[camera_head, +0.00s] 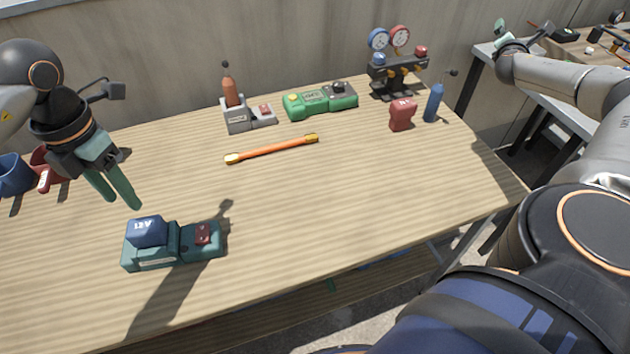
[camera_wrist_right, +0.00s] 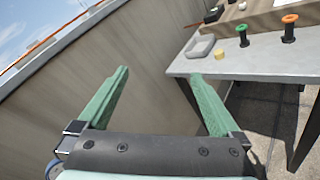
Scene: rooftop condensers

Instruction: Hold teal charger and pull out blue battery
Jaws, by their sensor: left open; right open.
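The teal charger (camera_head: 190,243) lies on the wooden table near its front left. The blue battery (camera_head: 147,232) sits upright in the charger's left half, and a red part (camera_head: 203,233) shows on the right half. My left gripper (camera_head: 122,200) is open and empty above and behind the charger, fingers pointing down, apart from it. My right gripper (camera_head: 503,32) is far off at the upper right of the head view. In the right wrist view the same gripper (camera_wrist_right: 160,85) is open and empty, facing a wall and a grey table.
At the table's back stand a grey charger with an orange-brown battery (camera_head: 237,115), a green device (camera_head: 320,101), a gauge manifold (camera_head: 397,65), a red block (camera_head: 402,115) and a blue cylinder (camera_head: 433,103). An orange rod (camera_head: 272,149) lies mid-table. Blue (camera_head: 14,176) and red containers are far left.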

